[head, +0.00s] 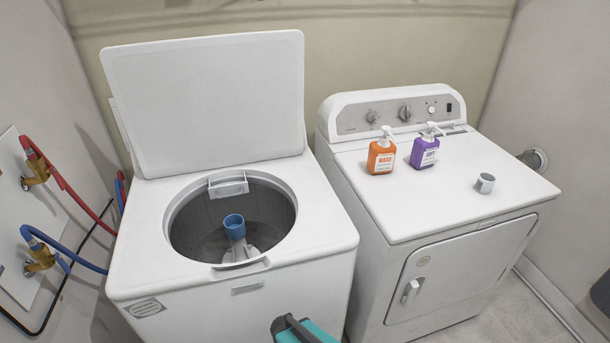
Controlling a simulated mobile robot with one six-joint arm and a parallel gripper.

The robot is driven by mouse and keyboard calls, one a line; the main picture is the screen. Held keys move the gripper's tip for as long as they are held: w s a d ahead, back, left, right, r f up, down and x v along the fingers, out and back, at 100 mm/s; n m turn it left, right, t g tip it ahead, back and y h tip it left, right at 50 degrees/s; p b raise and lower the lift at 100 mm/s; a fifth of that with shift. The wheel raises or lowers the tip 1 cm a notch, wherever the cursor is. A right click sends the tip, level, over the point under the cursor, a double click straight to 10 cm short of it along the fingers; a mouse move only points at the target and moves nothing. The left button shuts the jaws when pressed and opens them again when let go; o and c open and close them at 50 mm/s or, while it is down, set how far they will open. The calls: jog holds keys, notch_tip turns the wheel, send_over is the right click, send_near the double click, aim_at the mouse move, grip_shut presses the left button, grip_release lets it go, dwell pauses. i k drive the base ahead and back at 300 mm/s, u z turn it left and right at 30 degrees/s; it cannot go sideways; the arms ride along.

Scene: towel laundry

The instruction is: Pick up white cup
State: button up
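The white cup (485,183) is small and looks whitish-grey. It stands upright on the right part of the dryer top (440,205), with its open rim facing up. Nothing touches it, and there is clear surface around it. I cannot make out my gripper's fingers in this view, so I cannot tell where it is relative to the cup.
An orange pump bottle (382,155) and a purple one (425,150) stand left of the cup, near the control panel (400,112). The washer (325,240) is at left, its lid (210,100) raised. A teal and dark object (310,330) shows at the bottom edge.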

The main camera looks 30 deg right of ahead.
aim_at(484, 184)
jog(key=u, duration=0.75)
jog(key=k, duration=0.15)
jog(key=z, duration=2.9)
jog(key=k, duration=0.6)
jog(key=u, duration=0.2)
jog(key=i, duration=0.6)
jog(key=z, duration=0.05)
